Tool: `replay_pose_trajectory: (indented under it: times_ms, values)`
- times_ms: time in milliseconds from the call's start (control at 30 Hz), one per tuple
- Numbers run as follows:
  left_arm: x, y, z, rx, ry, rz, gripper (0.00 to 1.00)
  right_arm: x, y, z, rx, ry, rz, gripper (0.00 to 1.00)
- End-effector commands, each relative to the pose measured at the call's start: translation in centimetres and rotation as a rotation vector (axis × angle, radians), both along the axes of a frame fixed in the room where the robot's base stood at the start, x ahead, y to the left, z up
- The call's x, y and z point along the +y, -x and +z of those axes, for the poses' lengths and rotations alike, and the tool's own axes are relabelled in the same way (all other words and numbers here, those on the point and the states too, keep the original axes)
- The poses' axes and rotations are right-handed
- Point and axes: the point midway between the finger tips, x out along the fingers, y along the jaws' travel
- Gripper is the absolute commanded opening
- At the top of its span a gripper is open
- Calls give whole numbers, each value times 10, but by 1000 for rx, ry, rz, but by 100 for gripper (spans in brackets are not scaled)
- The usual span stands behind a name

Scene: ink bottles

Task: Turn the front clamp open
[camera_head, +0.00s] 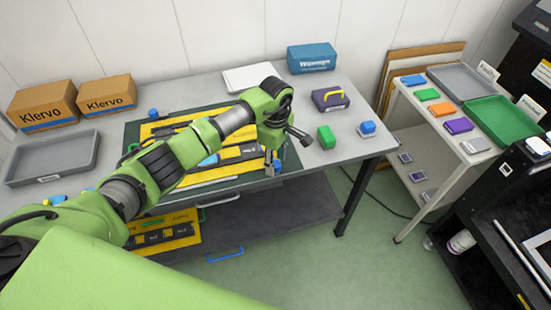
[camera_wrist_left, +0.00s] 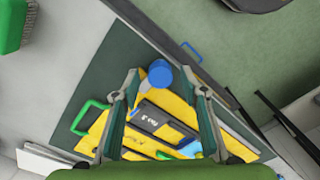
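A blue round clamp knob (camera_wrist_left: 160,73) stands at the edge of the yellow plate (camera_wrist_left: 98,128) on the dark green mat (camera_wrist_left: 105,70). In the head view its blue part (camera_head: 277,167) shows at the mat's front right, partly hidden by my gripper. My left gripper (camera_head: 271,158) points down over it. In the left wrist view the gripper (camera_wrist_left: 162,74) is open, with a finger on either side of the knob and visible space between. I cannot tell how deep the fingertips reach. A second blue clamp (camera_head: 153,114) stands at the mat's back left. My right gripper is not in view.
A grey tray (camera_head: 52,158) and Klervo boxes (camera_head: 106,95) are at the left. A lower shelf (camera_head: 265,215) lies under the table.

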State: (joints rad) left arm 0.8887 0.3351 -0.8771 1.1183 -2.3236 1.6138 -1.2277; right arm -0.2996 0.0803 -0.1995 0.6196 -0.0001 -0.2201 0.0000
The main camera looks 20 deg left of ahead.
Motion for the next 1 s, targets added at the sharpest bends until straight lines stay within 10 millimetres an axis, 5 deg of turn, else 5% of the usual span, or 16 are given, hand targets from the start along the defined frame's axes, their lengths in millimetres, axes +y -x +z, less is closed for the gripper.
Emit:
replay_pose_trajectory:
  times_ms: [333, 500, 1000]
  values:
    - [0, 0, -5, 0, 1, 0, 40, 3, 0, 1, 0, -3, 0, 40]
    - [0, 0, -4, 0, 1, 0, 2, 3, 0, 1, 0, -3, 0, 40]
    - [1, 0, -7, -2, -2, 101, 2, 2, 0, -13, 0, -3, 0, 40]
